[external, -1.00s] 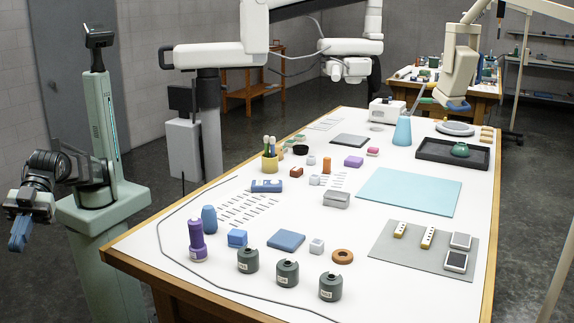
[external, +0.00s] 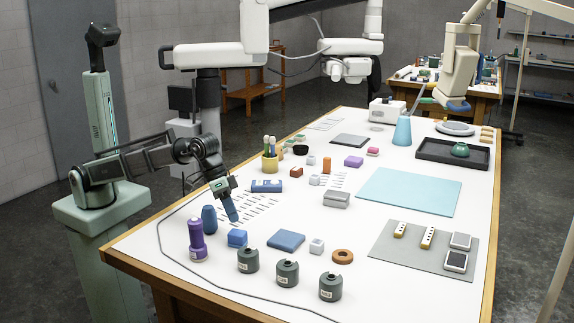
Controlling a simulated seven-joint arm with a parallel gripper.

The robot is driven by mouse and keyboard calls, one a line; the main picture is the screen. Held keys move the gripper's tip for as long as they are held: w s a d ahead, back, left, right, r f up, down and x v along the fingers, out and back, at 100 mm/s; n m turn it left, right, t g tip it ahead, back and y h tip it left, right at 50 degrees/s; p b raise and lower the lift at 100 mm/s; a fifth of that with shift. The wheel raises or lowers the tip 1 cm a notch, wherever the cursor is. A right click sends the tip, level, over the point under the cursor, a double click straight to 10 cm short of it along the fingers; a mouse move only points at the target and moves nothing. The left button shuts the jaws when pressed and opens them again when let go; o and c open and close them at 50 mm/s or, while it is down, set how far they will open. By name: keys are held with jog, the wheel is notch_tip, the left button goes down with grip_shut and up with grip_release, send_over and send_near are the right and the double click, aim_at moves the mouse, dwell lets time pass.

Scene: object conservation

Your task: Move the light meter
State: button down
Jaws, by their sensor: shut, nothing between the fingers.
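I cannot tell for sure which object is the light meter. A small blue device with pale markings (external: 267,186) lies on the white table behind and right of my gripper. My gripper (external: 233,218) is shut and empty, pointing down over the left part of the table.
A purple bottle (external: 196,240) and several dark weights (external: 287,273) stand near the front. A dark cable (external: 160,245) runs along the left edge. A grey box (external: 336,199), a teal mat (external: 408,190) and a grey mat (external: 400,255) lie to the right.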

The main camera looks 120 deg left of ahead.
aim_at(269, 180)
jog(key=s+a+f+n, duration=0.1)
jog(key=a, duration=0.3)
jog(key=s+a+n+g+y, duration=0.1)
jog(key=a+n, duration=0.1)
jog(key=a, duration=0.3)
jog(key=s+a+f+n+g, duration=0.1)
jog(key=s+a, duration=0.1)
jog(key=a, duration=0.3)
jog(key=shift+a+f+n+y, duration=0.25)
jog(key=shift+f+n+y, duration=0.1)
jog(key=shift+n+y, duration=0.05)
jog(key=s+a+n+g, duration=0.1)
jog(key=s+a+n, duration=0.1)
jog(key=a, duration=0.2)
jog(key=s+a+f+n+g, duration=0.1)
jog(key=s+a, duration=0.2)
jog(key=a, duration=0.2)
jog(key=s+a+f+n+g, duration=0.1)
jog(key=s+a+n, duration=0.1)
jog(key=a, duration=0.3)
jog(key=shift+s+n+y, duration=0.25)
jog(key=shift+n+y, duration=0.05)
jog(key=shift+y, duration=0.1)
jog(key=a, duration=1.2)
jog(key=shift+a, duration=0.1)
jog(key=shift+s+f, duration=0.15)
jog(key=shift+f, duration=0.65)
